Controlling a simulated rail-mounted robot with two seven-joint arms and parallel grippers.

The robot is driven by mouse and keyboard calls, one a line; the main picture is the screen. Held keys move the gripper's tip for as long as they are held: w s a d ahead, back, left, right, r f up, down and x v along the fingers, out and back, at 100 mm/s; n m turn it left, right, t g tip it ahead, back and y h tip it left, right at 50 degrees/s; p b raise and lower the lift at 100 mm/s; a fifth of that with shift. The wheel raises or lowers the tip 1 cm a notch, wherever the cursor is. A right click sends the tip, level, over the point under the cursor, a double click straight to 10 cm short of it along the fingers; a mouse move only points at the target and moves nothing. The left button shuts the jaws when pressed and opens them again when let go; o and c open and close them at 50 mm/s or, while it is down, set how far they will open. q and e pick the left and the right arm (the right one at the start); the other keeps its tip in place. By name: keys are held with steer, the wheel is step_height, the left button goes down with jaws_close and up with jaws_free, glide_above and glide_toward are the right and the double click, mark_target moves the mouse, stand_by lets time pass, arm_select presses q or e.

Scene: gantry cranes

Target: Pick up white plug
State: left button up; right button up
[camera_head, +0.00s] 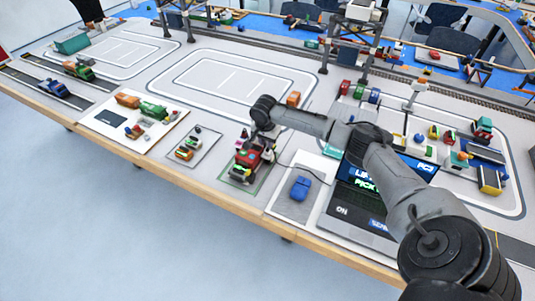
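My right arm reaches in from the lower right across the table. Its gripper (256,138) points down just over a dark red model vehicle (242,163) on a small board near the front edge. A thin dark cable (300,168) runs from beside this vehicle toward the laptop (365,222). A white plug cannot be made out clearly; a small pale spot shows beside the vehicle, under the gripper. The fingers are too small and dark to show whether they are open or shut. My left gripper is out of view.
A blue mouse (300,187) lies on a grey pad left of the laptop. A small board with an orange-and-green vehicle (187,149) lies to the left. Gantry legs (325,55) stand behind. Marked grey areas (232,80) are largely bare.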

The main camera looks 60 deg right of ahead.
mark_target(268, 152)
steer(key=shift+f, duration=0.3)
steer(key=f, duration=0.2)
steer(key=f+b, duration=0.1)
steer(key=f, duration=0.1)
steer(key=shift+d+f, duration=0.2)
steer(key=shift+f, duration=0.2)
jaws_close()
